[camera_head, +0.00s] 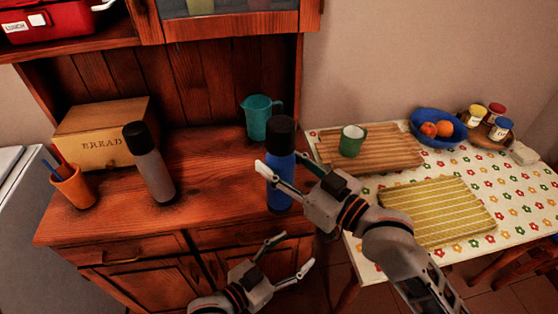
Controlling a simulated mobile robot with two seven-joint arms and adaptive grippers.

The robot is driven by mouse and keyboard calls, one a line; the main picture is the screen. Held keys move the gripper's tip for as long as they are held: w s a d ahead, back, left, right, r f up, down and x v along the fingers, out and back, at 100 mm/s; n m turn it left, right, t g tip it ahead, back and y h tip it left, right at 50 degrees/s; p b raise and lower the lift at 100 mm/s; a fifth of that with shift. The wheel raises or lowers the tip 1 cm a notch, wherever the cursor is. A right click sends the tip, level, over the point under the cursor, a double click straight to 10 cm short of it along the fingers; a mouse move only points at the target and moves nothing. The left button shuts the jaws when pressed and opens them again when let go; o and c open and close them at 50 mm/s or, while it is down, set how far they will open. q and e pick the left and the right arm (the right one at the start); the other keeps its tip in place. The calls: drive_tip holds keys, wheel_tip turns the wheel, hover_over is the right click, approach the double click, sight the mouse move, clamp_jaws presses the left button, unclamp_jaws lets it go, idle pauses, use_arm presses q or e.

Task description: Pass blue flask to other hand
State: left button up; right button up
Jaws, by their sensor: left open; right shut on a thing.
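The blue flask (280,172) with a black cap stands upright near the right front edge of the wooden cabinet top. My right gripper (282,178) is shut on its body, with the arm coming in from the right. Whether the flask's base touches the cabinet top I cannot tell. My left gripper (284,262) is open and empty, lower in the picture, in front of the cabinet's doors and below the flask. Part of the flask's side is hidden by the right gripper's fingers.
A grey flask (154,171), bread box (95,135), orange cup (75,188) and teal jug (257,118) stand on the cabinet. The table at right holds a board (385,155) with a green mug (352,141), a blue bowl (425,117) and a yellow cloth (440,210).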

use_arm(q)
drive_tip(key=s+a+f+n+y, duration=0.2)
drive_tip(key=s+a+f+y, duration=0.1)
drive_tip(key=a, duration=0.7)
drive_tip(key=s+a+f+n+g+y, duration=0.1)
drive_tip(key=s+a+f+n+y, duration=0.1)
drive_tip(key=a+f, duration=0.4)
drive_tip(key=s+a+y, duration=0.1)
drive_tip(key=a+y, duration=0.1)
drive_tip(key=a, duration=0.1)
drive_tip(key=shift+s+a+f+y, duration=0.15)
drive_tip(key=shift+s+a+y, duration=0.1)
drive_tip(key=shift+a+y, duration=0.15)
